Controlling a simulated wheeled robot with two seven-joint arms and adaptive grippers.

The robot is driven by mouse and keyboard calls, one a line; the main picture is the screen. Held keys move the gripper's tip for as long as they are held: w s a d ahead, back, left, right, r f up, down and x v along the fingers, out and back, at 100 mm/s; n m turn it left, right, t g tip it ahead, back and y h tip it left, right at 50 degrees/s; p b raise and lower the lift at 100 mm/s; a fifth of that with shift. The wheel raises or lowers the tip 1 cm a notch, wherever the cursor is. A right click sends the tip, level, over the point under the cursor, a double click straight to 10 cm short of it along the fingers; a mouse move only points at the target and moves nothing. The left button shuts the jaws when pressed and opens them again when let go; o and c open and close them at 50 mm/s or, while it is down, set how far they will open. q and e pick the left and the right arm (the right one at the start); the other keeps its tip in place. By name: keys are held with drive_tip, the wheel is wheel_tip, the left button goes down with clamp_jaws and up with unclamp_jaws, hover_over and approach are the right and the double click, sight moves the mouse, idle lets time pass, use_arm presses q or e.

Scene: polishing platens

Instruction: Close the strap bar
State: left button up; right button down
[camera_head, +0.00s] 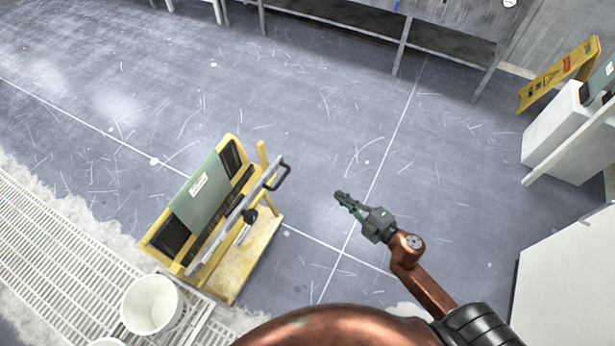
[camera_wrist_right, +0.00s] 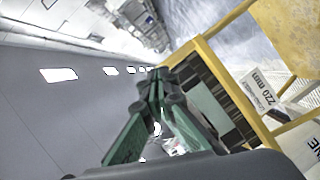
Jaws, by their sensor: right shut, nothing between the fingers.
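A yellow stand (camera_head: 228,280) holds a green and black platen (camera_head: 203,187) that leans back in its frame. The strap bar (camera_head: 225,228), a long grey bar with a black handle (camera_head: 281,174) at its far end, runs along the front of the platen, with a visible gap between them. My right gripper (camera_head: 343,197) is shut and empty, to the right of the handle and apart from it. In the right wrist view, its green fingers (camera_wrist_right: 160,85) point towards the yellow frame (camera_wrist_right: 238,95). My left gripper is not in view.
A white bucket (camera_head: 152,305) stands on the white floor grating (camera_head: 60,255) at the lower left. White cabinets (camera_head: 565,130) and a yellow warning sign (camera_head: 560,75) are at the right. A grey bench (camera_head: 440,40) stands at the back. The floor around the gripper is clear.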

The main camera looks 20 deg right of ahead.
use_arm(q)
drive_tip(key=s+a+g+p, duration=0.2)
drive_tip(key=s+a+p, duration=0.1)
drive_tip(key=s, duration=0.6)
use_arm(e)
wheel_tip(320, 180, up, 6)
drive_tip(key=w+a+f+n+g+y, duration=0.1)
drive_tip(key=a+n+g+y, duration=0.25)
drive_tip(key=n, duration=0.45)
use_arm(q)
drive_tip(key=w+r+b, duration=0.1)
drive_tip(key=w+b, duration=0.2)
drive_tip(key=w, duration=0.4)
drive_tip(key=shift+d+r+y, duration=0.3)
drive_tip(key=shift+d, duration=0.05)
use_arm(e)
drive_tip(key=r+x, duration=0.1)
drive_tip(key=x, duration=1.2)
drive_tip(key=shift+w+d+t, duration=0.25)
drive_tip(key=shift+w+t, duration=0.1)
drive_tip(key=shift+w, duration=0.25)
drive_tip(key=shift+w+f, duration=0.1)
